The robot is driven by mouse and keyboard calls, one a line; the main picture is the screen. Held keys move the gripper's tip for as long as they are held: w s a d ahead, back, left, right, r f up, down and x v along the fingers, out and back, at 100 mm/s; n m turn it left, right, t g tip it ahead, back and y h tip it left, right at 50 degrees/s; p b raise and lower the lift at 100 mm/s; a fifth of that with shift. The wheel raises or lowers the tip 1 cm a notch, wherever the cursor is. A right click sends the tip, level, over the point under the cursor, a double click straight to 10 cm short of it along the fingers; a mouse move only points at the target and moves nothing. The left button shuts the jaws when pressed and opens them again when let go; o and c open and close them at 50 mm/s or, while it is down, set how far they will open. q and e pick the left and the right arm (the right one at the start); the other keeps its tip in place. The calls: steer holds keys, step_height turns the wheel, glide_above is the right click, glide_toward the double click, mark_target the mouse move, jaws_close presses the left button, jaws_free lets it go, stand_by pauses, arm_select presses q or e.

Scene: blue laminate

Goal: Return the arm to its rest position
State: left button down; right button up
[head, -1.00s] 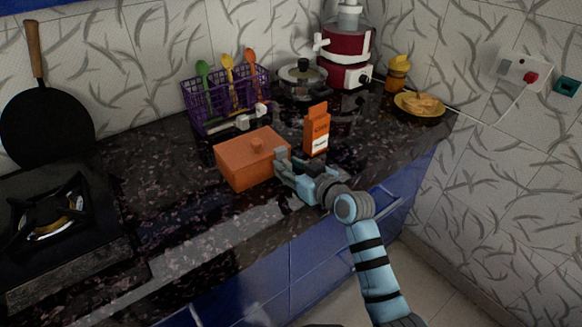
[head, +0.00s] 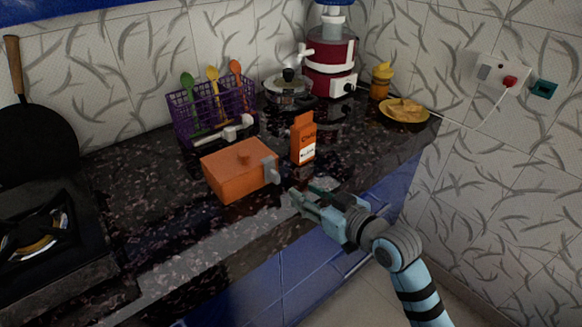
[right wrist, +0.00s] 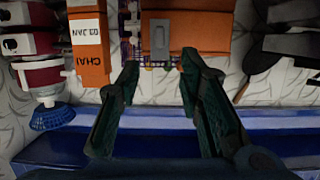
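My right gripper (head: 300,194) is open and empty, in front of the counter's near edge. An orange box (head: 232,178) with a knob on its lid sits on the dark counter, behind and left of the fingertips. A grey plate (head: 270,169) is on its right side, apart from my fingers. In the right wrist view my right gripper (right wrist: 160,63) has its two fingers spread with nothing between them; the orange box (right wrist: 205,30) and its grey plate (right wrist: 160,40) lie beyond the tips. My left gripper is not in view.
An orange carton (head: 303,140) stands right of the box. A purple rack (head: 213,112) with utensils, a pot (head: 288,92) and a red appliance (head: 330,68) stand at the back. A stove (head: 45,240) is at left. Floor space lies right of the counter.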

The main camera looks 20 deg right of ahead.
steer(key=s+d+f+m+g+h, duration=0.1)
steer(key=s+f+g+h, duration=0.25)
steer(key=s+f, duration=0.85)
steer(key=s+d+f+m+g+h, duration=0.1)
steer(key=s+d+f+g, duration=0.2)
steer(key=s, duration=0.5)
steer(key=s+d+f+m+g+h, duration=0.1)
steer(key=s+f+g+h, duration=0.1)
steer(key=s+f+g, duration=0.35)
steer(key=s+d+f+p, duration=0.1)
steer(key=s+f, duration=0.1)
steer(key=f, duration=0.8)
steer(key=s+d+f+p, duration=0.1)
steer(key=s+f, duration=0.2)
steer(key=f, duration=0.6)
steer(key=s+f+p, duration=0.1)
steer(key=s+f, duration=0.8)
steer(key=s, duration=0.3)
steer(key=shift+s+d+f+m+g+p, duration=0.3)
steer(key=shift+s+d+f+g+p, duration=0.05)
steer(key=shift+d+g, duration=0.05)
steer(key=shift+y, duration=0.25)
